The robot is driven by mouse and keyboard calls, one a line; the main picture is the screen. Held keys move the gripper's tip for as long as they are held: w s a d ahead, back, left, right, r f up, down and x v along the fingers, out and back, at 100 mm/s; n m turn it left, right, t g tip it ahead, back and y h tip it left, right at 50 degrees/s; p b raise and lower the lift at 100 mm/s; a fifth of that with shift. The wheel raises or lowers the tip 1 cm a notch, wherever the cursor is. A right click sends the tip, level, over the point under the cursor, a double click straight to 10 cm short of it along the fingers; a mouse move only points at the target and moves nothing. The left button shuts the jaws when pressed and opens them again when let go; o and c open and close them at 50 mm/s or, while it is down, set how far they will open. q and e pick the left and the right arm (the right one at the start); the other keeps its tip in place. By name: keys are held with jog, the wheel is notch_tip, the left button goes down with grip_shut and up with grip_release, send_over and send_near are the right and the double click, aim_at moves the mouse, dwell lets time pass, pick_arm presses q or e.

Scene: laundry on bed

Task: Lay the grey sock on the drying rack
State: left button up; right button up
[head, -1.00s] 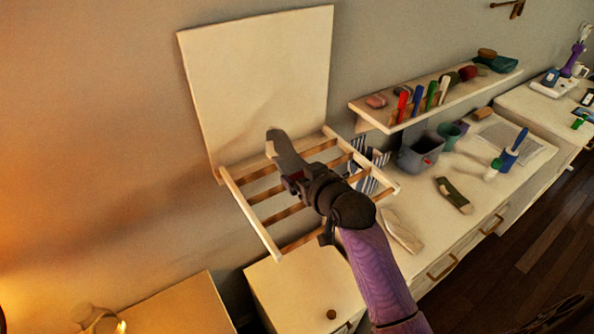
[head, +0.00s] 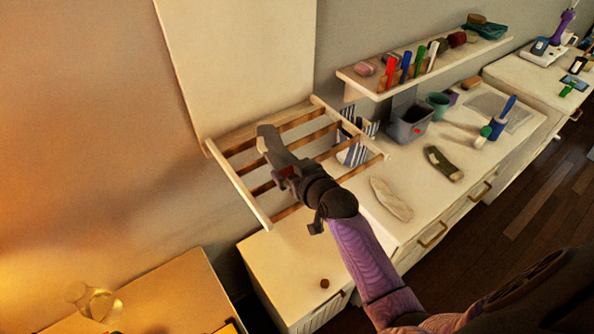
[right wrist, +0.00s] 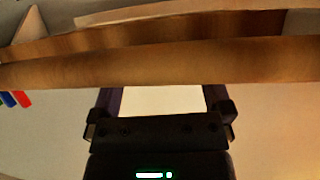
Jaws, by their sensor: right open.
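The drying rack (head: 240,188) is a pale frame with brown slats, fixed to a tall white panel on the wall. My right gripper (head: 266,142) is over the rack in the head view. In the right wrist view its fingers (right wrist: 163,98) are apart with nothing between them, and a wooden bar crosses just beyond. No grey sock shows clearly on the slats; the gripper hides part of them. A pale, greyish sock-like piece (head: 391,199) lies flat on the white dresser top, and I cannot tell whether it is the grey sock. My left gripper is out of view.
A dark green sock (head: 443,163) lies on the dresser (head: 415,225). A blue-striped item (head: 357,150) is by the rack's right end. A grey bin (head: 410,124) stands behind. A wall shelf (head: 355,81) holds several coloured items. A glass (head: 95,302) stands lower left.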

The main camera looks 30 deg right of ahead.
jog(key=p+v, duration=0.2)
jog(key=v, duration=1)
jog(key=s+a+f+g, duration=0.2)
jog(key=s+f+g, duration=0.25)
jog(key=f, duration=0.75)
jog(key=s+a+f+g, duration=0.1)
jog(key=s+f+g, duration=0.35)
jog(key=f, duration=0.85)
jog(key=s+f+g, duration=0.1)
jog(key=s+f, duration=0.2)
jog(key=s, duration=0.3)
jog(key=s+f+n+g, duration=0.1)
jog(key=s+f, duration=0.2)
jog(key=s, duration=0.4)
jog(key=s+a+f+n+g, duration=0.1)
jog(key=s+f, duration=0.2)
jog(key=s, duration=0.4)
jog(key=shift+g, duration=0.3)
jog(key=shift+s+a+f, duration=0.1)
